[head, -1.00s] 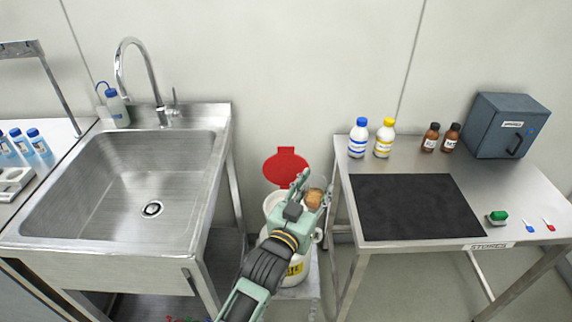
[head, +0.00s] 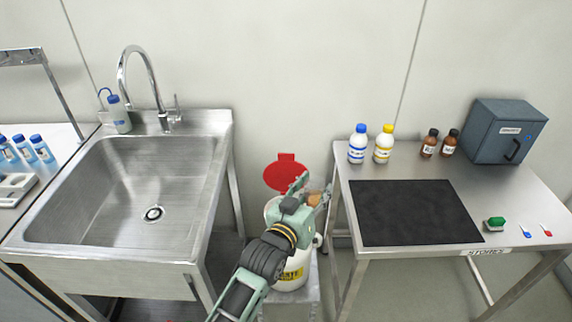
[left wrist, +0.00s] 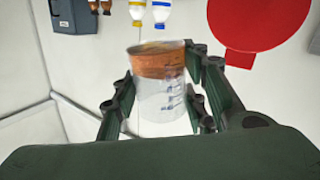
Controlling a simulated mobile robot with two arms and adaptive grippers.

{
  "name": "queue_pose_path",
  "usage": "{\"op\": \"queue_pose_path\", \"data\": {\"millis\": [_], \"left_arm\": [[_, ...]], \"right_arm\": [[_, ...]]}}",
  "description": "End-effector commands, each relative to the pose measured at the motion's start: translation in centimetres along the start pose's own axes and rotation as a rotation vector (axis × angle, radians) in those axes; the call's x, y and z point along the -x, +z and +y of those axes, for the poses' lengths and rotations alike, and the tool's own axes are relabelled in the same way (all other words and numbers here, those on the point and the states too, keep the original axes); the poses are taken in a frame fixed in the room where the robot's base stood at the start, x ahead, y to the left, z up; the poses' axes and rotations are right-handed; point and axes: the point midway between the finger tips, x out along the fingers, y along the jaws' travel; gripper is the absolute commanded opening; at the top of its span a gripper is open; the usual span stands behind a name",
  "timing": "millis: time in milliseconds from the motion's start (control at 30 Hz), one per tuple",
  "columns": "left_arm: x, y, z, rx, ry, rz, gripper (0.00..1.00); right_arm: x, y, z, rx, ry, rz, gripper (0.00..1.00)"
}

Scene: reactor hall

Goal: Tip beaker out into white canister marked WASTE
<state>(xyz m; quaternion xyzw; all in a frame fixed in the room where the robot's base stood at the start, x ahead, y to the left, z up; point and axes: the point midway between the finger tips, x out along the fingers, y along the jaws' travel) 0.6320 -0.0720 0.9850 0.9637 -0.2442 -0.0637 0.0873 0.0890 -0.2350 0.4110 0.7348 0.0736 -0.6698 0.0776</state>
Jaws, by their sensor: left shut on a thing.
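The beaker (left wrist: 158,95) is clear, with printed marks and orange-brown liquid at one end. My left gripper (head: 313,193) is shut on it, with fingers on both sides in the left wrist view. In the head view the beaker (head: 314,200) is small and partly hidden by the gripper, so its exact tilt is hard to tell. The white canister (head: 292,274) with a yellow label stands below, its red lid (head: 286,174) raised at the back. My gripper and arm cover much of its mouth; the beaker is above its right side. My right gripper is not in view.
A steel sink (head: 120,195) stands left of the canister. On the right, a steel table (head: 510,205) holds a black mat (head: 415,212), capped bottles (head: 384,145) and a blue-grey box (head: 506,132). The table's left edge is close to the gripper.

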Motion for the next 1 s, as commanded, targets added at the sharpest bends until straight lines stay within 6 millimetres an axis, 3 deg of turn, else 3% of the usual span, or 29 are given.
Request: {"op": "queue_pose_path", "data": {"millis": [200, 667, 1000], "left_arm": [[-0.4, -1.1, -1.0, 0.130, -0.001, -0.052, 0.12], [-1.3, -2.8, -3.2, 0.408, -0.001, -0.164, 0.12], [-1.4, -3.7, -3.4, 0.606, -0.001, -0.246, 0.12]], "right_arm": [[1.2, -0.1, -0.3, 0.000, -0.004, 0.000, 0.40], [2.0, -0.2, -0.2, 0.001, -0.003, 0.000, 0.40], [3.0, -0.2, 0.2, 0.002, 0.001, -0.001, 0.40]]}}
